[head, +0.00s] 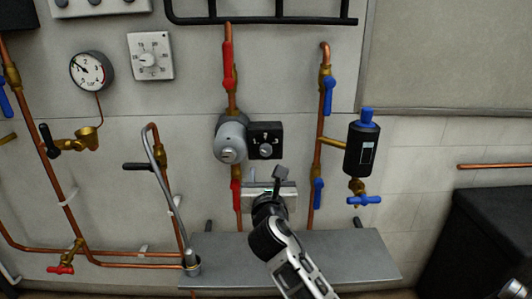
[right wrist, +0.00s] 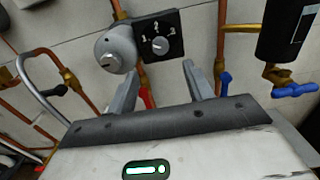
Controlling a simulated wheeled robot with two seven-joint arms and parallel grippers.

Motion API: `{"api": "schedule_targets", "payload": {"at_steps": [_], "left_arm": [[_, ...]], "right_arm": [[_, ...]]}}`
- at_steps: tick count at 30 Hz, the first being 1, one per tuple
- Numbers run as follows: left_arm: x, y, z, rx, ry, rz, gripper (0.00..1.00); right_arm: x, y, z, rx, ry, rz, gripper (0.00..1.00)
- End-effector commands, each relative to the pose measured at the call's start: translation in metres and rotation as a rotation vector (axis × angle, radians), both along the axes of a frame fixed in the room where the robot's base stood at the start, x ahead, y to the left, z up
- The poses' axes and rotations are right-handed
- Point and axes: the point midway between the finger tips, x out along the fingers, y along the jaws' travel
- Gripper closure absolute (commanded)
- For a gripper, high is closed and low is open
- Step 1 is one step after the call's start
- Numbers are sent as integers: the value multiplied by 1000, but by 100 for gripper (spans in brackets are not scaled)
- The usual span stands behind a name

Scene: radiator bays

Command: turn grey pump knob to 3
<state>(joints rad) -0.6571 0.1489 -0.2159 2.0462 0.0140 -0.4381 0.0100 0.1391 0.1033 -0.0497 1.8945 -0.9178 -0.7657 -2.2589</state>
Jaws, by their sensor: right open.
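The grey pump (head: 230,138) sits on a copper pipe on the wall, with a black dial plate (head: 252,131) at its right. A small grey knob (head: 265,150) is on this plate, below pale marks. In the right wrist view the knob (right wrist: 160,44) sits under the marks 1, 2 and 3; I cannot tell surely which one it points at. My right gripper (head: 277,172) is just below the plate. In the right wrist view its two fingers (right wrist: 157,76) are apart and empty, short of the knob and not touching it.
A red valve handle (head: 235,193) is below the pump, and another (head: 227,66) above. Blue handles (head: 330,96) and a black canister (head: 360,148) are at the right. A grey shelf (head: 345,258) lies below, with a bent grey hose (head: 165,180) at its left.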

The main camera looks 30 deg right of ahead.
Motion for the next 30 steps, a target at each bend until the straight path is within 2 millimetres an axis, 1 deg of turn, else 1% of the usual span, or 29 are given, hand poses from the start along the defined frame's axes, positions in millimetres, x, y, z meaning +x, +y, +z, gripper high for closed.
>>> {"api": "schedule_targets", "payload": {"at_steps": [1, 3, 9, 15, 21, 30], "left_arm": [[0, 0, 0, 1, -1, -1, 64], [0, 0, 0, 0, -2, -1, 64], [0, 0, -1, 0, -2, -1, 64], [-1, 0, -5, 0, 0, -1, 64], [-3, 0, -7, 0, 8, -1, 64], [-5, -1, -7, -2, 11, -1, 64]], "right_arm": [[10, -7, 1, -1, -1, -3, 49], [24, -15, 1, 1, -1, -2, 49], [61, -38, 1, 3, -2, -1, 49], [89, -55, -1, 2, 0, 0, 49], [102, -63, -1, 3, -1, 1, 49], [104, -64, -1, 3, -1, 1, 49]]}}
